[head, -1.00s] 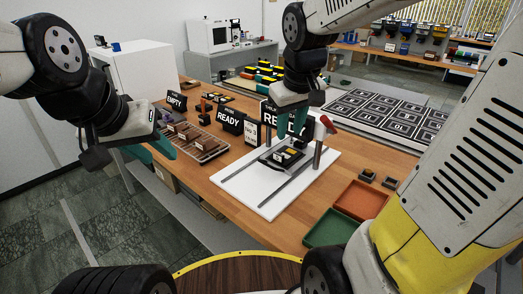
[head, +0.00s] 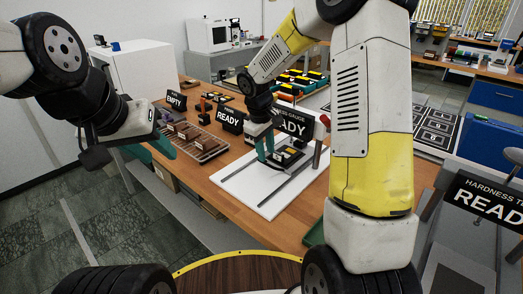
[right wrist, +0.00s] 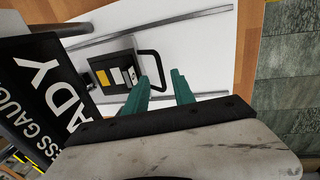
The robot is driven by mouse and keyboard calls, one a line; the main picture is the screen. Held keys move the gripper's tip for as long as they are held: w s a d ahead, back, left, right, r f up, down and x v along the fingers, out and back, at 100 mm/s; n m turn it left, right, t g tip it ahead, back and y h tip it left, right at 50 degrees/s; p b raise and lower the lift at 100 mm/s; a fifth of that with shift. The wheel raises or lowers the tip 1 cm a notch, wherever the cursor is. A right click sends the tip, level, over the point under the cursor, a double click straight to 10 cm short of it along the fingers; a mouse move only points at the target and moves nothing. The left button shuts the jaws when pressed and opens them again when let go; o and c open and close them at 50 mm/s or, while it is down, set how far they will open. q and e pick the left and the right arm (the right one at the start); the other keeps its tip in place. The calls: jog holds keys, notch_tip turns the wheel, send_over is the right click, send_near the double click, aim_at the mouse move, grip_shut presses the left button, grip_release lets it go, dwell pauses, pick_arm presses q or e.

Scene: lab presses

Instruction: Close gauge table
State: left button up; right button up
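The gauge table is a small black sliding plate (head: 290,158) with yellow and white labels, on a white base (head: 262,199) with two dark rails. It also shows in the right wrist view (right wrist: 116,76), with a black loop handle (right wrist: 153,54) on its right side. My right gripper (head: 267,157) is low at the plate's left side. In the right wrist view its two teal fingers (right wrist: 163,76) are apart, with the handle's lower end near and between their tips. Contact cannot be told. My left gripper (head: 160,147) hangs at the left, away from the gauge; its finger gap is unclear.
A black READY sign (head: 291,122) stands behind the plate, beside a post (head: 318,153). A clear tray of brown blocks (head: 201,146) lies left of the base. Another READY sign (head: 229,121) and an EMPTY sign (head: 176,100) stand farther back. A hardness tester sign (head: 488,198) is at right.

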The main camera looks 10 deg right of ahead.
aim_at(267, 165)
jog(key=shift+w+d+f, duration=0.1)
jog(key=shift+d+f, duration=0.05)
jog(key=shift+f, duration=0.9)
jog(key=shift+w+d+f, duration=0.1)
jog(key=shift+d+f, duration=0.05)
jog(key=shift+f, duration=0.85)
grip_shut()
